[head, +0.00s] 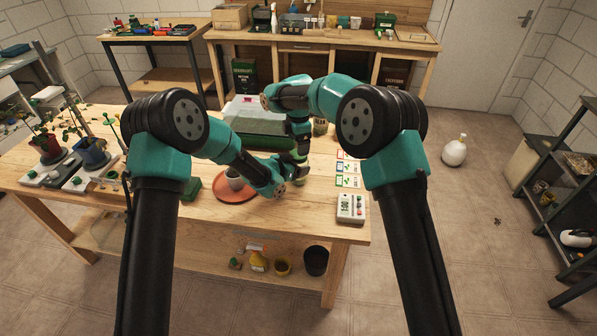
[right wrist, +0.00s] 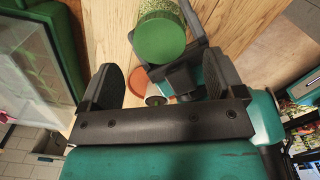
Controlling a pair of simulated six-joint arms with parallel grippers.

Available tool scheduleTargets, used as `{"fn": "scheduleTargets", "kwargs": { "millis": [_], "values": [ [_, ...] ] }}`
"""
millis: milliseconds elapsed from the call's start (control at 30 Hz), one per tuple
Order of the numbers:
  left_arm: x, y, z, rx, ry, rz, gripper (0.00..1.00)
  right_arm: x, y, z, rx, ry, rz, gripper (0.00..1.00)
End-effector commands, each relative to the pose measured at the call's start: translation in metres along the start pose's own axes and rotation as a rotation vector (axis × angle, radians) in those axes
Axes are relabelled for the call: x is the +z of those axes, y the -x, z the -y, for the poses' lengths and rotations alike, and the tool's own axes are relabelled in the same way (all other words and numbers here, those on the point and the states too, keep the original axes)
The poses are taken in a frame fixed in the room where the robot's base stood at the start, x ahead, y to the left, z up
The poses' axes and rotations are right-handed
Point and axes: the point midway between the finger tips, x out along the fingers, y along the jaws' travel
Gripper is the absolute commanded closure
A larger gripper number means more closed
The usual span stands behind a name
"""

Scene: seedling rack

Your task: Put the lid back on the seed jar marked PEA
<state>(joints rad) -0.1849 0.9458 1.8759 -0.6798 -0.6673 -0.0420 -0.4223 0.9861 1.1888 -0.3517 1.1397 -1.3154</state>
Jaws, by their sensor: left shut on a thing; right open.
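A seed jar (right wrist: 163,6) with speckled green contents shows at the top of the right wrist view. A flat green lid (right wrist: 160,40) sits over its near end. In the head view the jar (head: 300,181) is small and partly hidden between my grippers; its PEA mark cannot be read. My left gripper (head: 291,173) is shut on the jar at the bench. My right gripper (head: 301,157) is directly above the jar. In the right wrist view its fingers (right wrist: 162,78) are spread and apart from the lid, with nothing between them.
A propagator tray (head: 255,122) stands behind. Seed cards (head: 347,181) and a timer (head: 351,208) lie right. Potted seedlings (head: 90,152) stand at the far left.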

Motion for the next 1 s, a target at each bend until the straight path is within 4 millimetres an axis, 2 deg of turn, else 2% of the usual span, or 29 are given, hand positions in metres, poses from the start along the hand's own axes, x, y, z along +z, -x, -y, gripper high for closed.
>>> {"fn": "scheduleTargets", "kwargs": {
  "millis": [200, 233, 333, 700, 1000],
  "values": [
    [0.000, 0.000, 0.000, 0.001, 0.000, 0.000, 0.93, 0.000, 0.000, 0.000, 0.000, 0.000, 0.000, 0.12],
    [0.000, 0.000, 0.000, 0.001, 0.000, 0.000, 0.93, 0.000, 0.000, 0.000, 0.000, 0.000, 0.000, 0.15],
    [0.000, 0.000, 0.000, 0.001, 0.000, 0.000, 0.93, 0.001, 0.002, 0.000, 0.000, 0.012, 0.000, 0.16],
    [0.000, 0.000, 0.000, 0.001, 0.000, 0.000, 0.93, 0.001, 0.030, -0.001, 0.001, 0.253, 0.000, 0.16],
    [0.000, 0.000, 0.000, 0.001, 0.000, 0.000, 0.93, 0.001, 0.035, 0.000, 0.000, 0.298, 0.000, 0.16]
  ]
}}
